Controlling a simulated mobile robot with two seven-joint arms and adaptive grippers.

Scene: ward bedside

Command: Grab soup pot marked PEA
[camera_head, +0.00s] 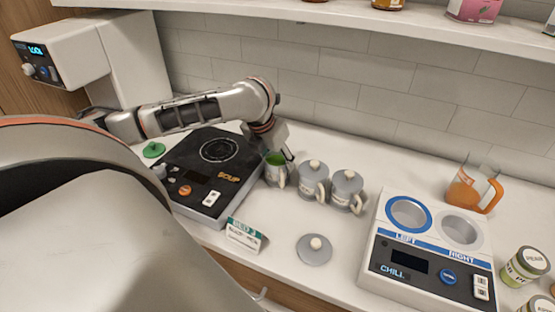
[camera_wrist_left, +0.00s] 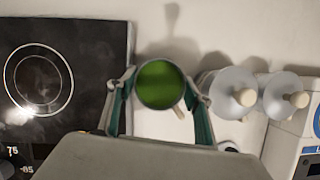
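A small grey pot (camera_head: 274,176) with green contents and a handle stands uncovered on the counter, right of the black hotplate. Its round green top (camera_wrist_left: 160,84) fills the space between my left gripper's fingers in the left wrist view. My left gripper (camera_head: 279,153) is at this pot, with a finger on either side close against its rim. I cannot tell whether the fingers press on it. Two similar grey pots, a nearer (camera_head: 313,184) and a farther (camera_head: 347,191), stand to the right with lids on. Their labels are too small to read. My right gripper is out of view.
The hotplate marked SOUP (camera_head: 212,165) is at left, a loose grey lid (camera_head: 314,250) and a small sign (camera_head: 244,236) in front. A shelf (camera_head: 380,28) overhangs the back.

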